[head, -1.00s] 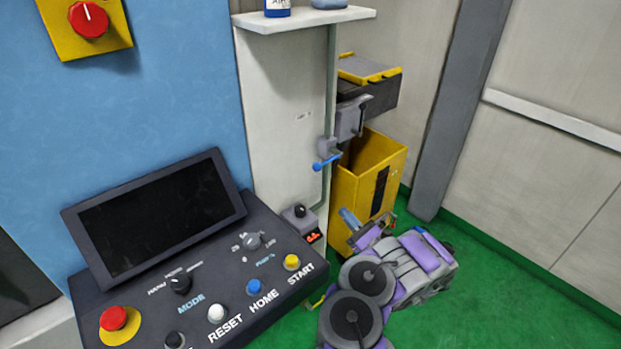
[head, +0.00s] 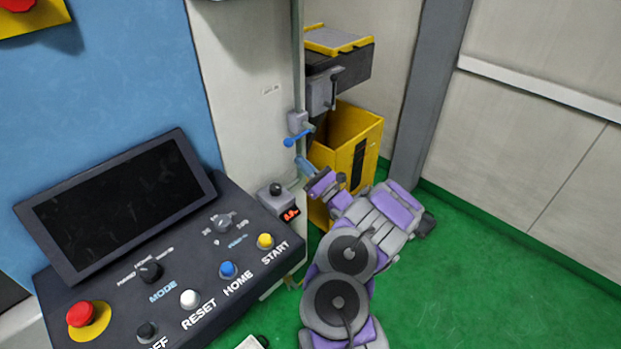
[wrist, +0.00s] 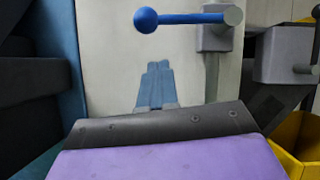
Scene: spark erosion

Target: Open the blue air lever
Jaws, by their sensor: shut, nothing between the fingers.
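The blue air lever (head: 297,137) is a short blue bar with a ball end on a grey valve block (head: 298,121), fixed to a thin vertical pipe on the pale cabinet. In the wrist view the lever (wrist: 185,18) lies about level across the top, its ball at the left and its pivot at the right on the grey block (wrist: 215,38). My gripper (head: 303,163) has blue fingers and is shut and empty, just below the lever in the head view. In the wrist view my gripper (wrist: 157,75) points up at the cabinet, below the lever and apart from it in the picture.
A yellow bin (head: 345,150) stands right of the lever, below a grey box with a black handle (head: 325,88). A small device with a red display (head: 285,205) sits below left. The control panel (head: 170,265) fills the lower left. Green floor is clear at right.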

